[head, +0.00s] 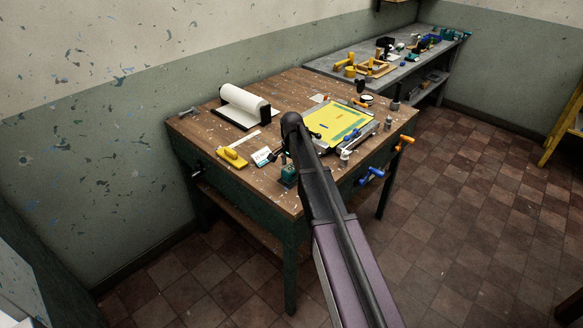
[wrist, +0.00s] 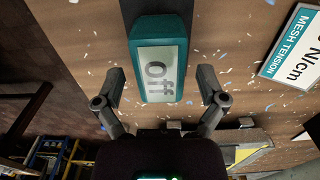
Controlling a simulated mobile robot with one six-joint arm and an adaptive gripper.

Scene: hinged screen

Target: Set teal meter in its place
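The teal meter (wrist: 160,58) shows in the wrist view with a grey display reading "Off". It also shows in the head view as a small teal block (head: 288,173) near the front edge of the wooden workbench (head: 217,144). My gripper (wrist: 162,80) is open, with one finger on each side of the meter's lower part. Gaps show between both fingers and the meter, so it is not gripped. In the head view my gripper (head: 281,158) is small and dark, just above and beside the meter. A white card labelled "MESH TENSION N/cm" (wrist: 291,45) lies to the right.
A yellow-topped screen frame (head: 336,124) lies at the right of the workbench. A paper roll (head: 244,103) and a yellow-handled tool (head: 232,157) are at the left. Blue (head: 371,174) and orange (head: 404,142) clamps stick out at the right edge.

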